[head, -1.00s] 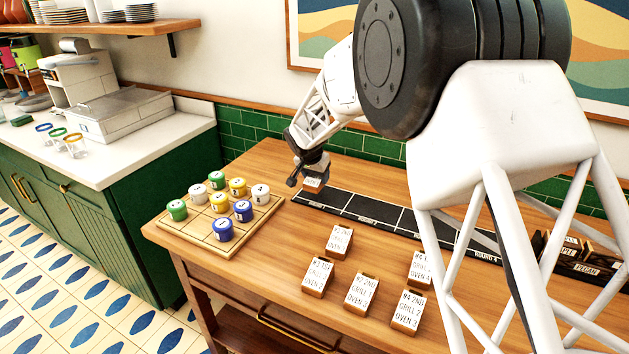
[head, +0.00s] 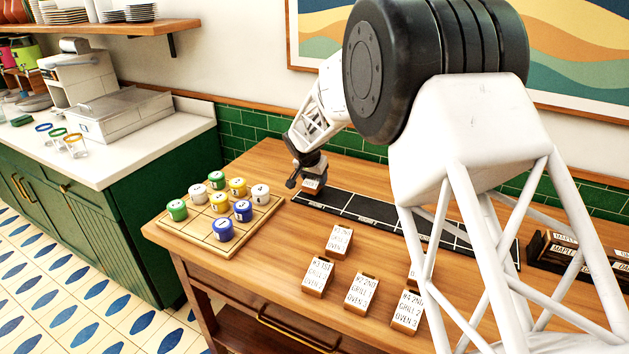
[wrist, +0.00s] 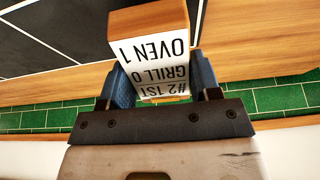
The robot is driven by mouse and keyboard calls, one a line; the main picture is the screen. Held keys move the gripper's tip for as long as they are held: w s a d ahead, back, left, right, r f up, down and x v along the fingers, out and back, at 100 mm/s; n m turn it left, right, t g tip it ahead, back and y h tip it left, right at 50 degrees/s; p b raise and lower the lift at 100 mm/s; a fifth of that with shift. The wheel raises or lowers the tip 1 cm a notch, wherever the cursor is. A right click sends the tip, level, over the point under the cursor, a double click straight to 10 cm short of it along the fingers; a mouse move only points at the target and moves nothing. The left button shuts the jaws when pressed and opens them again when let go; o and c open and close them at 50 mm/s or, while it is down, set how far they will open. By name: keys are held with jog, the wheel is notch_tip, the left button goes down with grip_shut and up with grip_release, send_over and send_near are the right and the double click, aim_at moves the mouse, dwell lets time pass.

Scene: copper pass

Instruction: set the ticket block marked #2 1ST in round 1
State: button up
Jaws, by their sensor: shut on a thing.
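The ticket block marked #2 1ST, GRILL 0, OVEN 1 (wrist: 150,50) is between the fingers of my gripper (wrist: 163,90) in the wrist view. My gripper is shut on it. In the head view my gripper (head: 308,176) is at the left end of the black strip with the rounds (head: 375,208), and the held block (head: 313,184) shows just under it. The strip also shows in the wrist view (wrist: 50,40), to the left of the block. I cannot tell whether the block touches the strip or the table.
Several other ticket blocks (head: 361,293) stand on the wooden table (head: 265,270) in front of the strip. A wooden board (head: 190,232) with coloured round pieces lies at left. Dark holders with labelled blocks (head: 565,252) stand at right, partly behind my arm.

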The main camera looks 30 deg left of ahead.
jog(key=shift+f, duration=0.6)
jog(key=shift+f, duration=0.15)
jog(key=o, duration=1)
jog(key=v, duration=1.2)
